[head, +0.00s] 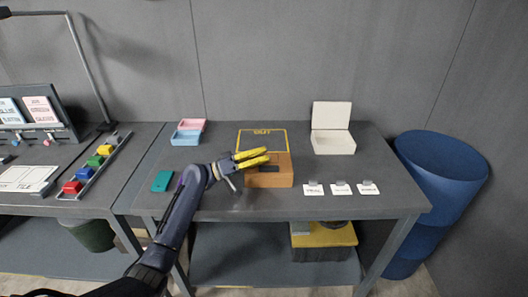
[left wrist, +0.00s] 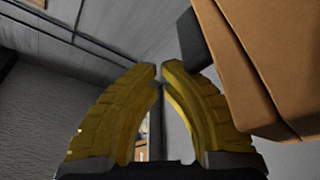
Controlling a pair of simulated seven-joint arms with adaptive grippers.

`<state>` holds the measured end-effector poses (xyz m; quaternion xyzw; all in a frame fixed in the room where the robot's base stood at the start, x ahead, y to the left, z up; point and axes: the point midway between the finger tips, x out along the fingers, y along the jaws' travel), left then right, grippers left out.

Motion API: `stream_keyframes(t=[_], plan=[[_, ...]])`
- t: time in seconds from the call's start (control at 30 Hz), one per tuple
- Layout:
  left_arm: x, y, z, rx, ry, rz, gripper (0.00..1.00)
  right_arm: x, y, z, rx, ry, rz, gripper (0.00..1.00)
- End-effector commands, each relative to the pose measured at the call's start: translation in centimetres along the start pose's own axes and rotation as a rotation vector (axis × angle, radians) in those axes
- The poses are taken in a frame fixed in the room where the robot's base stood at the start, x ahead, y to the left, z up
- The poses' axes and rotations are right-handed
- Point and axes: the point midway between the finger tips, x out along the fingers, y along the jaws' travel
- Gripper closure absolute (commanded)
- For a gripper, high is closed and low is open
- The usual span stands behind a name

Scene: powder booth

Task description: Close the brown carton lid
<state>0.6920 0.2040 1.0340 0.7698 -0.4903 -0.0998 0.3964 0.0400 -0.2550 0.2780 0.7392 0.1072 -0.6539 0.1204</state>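The brown carton (head: 284,179) sits on the grey table near its middle. Its brown upper part behind my gripper is partly hidden, so I cannot tell the lid's exact angle. A dark patch shows at the carton's top. My left gripper (head: 266,155) has yellow fingers and is over the carton's back left part. In the left wrist view its fingertips (left wrist: 159,68) meet or nearly meet with nothing between them. There the brown carton (left wrist: 255,70) fills the upper right, beside the right finger, with a dark block at its edge. My right gripper is out of view.
A yellow-framed mat (head: 262,134) lies behind the carton. An open white box (head: 333,146) stands back right, and pink and blue boxes (head: 186,138) back left. Small white cards (head: 341,188) lie right of the carton. A teal block (head: 162,181) is at the left.

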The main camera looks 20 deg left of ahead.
Motion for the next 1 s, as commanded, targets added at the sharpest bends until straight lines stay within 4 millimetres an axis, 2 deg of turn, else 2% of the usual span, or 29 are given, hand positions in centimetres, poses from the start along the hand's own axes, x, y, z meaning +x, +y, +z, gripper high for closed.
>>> stream_keyframes(t=[0.63,0.77,0.97,1.0], plan=[[-0.1,-0.2,0.7,-0.007,-0.007,-0.004,1.00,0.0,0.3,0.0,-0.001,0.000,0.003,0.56],[0.2,0.5,0.0,-0.003,-0.007,-0.002,1.00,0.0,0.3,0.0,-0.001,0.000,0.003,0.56],[1.1,2.9,-2.3,0.003,-0.006,0.002,1.00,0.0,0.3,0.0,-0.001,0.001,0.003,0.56],[0.2,2.5,-2.3,-0.003,-0.005,-0.003,1.00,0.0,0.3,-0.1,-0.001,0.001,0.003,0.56]])
